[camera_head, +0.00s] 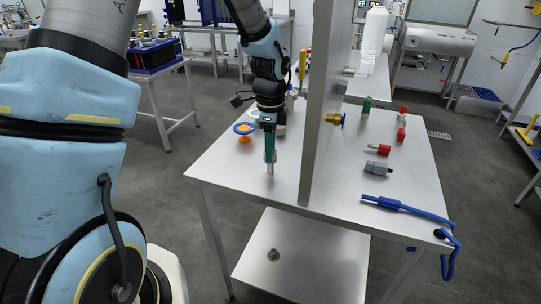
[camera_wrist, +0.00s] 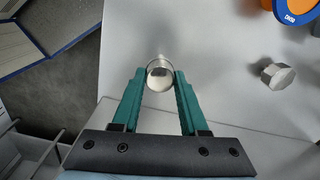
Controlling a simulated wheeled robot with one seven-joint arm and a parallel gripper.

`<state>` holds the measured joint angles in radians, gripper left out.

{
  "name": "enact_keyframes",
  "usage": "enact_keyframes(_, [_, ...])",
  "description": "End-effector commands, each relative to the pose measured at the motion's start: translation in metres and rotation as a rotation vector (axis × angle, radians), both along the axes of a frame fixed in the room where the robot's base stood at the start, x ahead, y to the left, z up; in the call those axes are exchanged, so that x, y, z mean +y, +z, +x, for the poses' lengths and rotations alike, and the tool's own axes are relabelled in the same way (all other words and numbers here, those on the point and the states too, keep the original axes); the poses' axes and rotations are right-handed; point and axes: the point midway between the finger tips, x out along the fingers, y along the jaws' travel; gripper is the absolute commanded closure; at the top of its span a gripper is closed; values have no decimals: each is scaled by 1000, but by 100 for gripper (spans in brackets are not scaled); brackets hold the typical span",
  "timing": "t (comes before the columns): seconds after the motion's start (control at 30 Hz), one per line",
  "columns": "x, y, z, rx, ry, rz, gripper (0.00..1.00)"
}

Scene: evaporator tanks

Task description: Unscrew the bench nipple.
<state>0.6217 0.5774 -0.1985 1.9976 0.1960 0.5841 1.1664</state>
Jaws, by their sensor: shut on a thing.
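My gripper (camera_head: 270,158) points down over the front left part of the steel bench (camera_head: 225,160). Its green fingers (camera_wrist: 160,85) are shut on a shiny round metal piece, which I take to be the bench nipple (camera_wrist: 160,73). In the head view the nipple (camera_head: 270,169) shows as a short upright metal cylinder below the fingertips, close to the bench top. I cannot tell whether its lower end is in the bench, touching it or just above it.
An upright panel (camera_head: 322,100) stands just right of my gripper, with a brass fitting (camera_head: 334,119) on its right face. A blue ring (camera_head: 244,128) with an orange part lies behind left. Red fittings (camera_head: 378,149), a grey connector (camera_head: 377,167) and a blue tool (camera_head: 395,204) lie beyond the panel.

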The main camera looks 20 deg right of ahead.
Motion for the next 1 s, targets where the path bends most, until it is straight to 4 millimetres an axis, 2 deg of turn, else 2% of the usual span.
enact_keyframes(0.17, [0,0,0,0,24,1,100])
enact_keyframes(0.4, [0,0,0,0,339,1,100])
enact_keyframes(0.5, [0,0,0,0,424,1,100])
enact_keyframes(0.83, [0,0,0,0,457,1,100])
enact_keyframes(1.0, [0,0,0,0,650,2,100])
